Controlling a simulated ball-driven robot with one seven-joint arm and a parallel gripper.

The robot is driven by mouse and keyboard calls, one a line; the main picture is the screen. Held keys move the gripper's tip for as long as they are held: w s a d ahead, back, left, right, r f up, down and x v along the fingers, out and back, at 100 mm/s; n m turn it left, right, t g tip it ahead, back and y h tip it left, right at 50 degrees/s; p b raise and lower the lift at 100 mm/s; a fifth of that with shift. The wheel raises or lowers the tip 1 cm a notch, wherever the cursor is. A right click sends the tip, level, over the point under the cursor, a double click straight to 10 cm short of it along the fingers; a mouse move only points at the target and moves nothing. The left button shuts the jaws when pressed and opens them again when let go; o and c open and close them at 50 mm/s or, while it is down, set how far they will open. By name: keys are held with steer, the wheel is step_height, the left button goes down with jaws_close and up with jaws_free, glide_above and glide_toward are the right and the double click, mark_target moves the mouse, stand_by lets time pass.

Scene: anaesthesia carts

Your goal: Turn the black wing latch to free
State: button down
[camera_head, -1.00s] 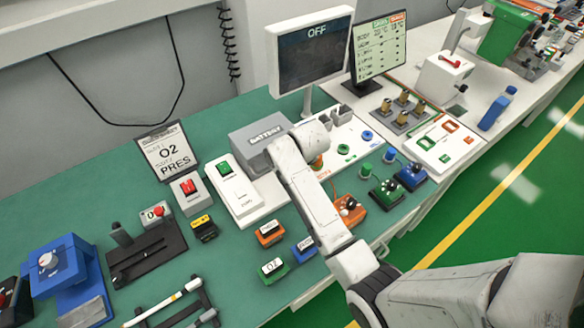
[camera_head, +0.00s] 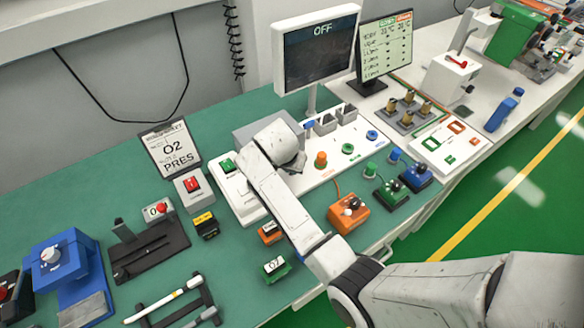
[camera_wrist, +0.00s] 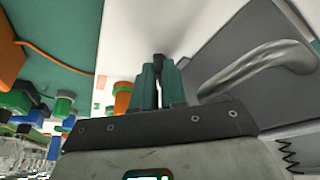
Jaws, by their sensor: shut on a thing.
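My gripper (camera_wrist: 160,85) shows in the wrist view as two teal fingers close together. They are shut on a small black piece, the wing latch (camera_wrist: 158,60), whose top shows between the fingertips. Most of the latch is hidden by the fingers, so its angle cannot be told. The latch is beside a grey box with a curved grey handle (camera_wrist: 262,66). In the head view my arm's end covers the latch and part of the grey battery box (camera_head: 252,131).
An orange post (camera_head: 320,159) stands close by on the white panel, and shows left of my fingers in the wrist view (camera_wrist: 122,98). A white unit with a green switch (camera_head: 227,166) is left of my arm. A monitor reading OFF (camera_head: 318,50) stands behind.

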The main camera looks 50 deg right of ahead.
steer(key=shift+w+m, duration=0.1)
steer(key=shift+m, duration=0.5)
steer(key=shift+g, duration=0.3)
steer(key=c, duration=1.2)
jaws_free()
steer(key=shift+a, duration=0.1)
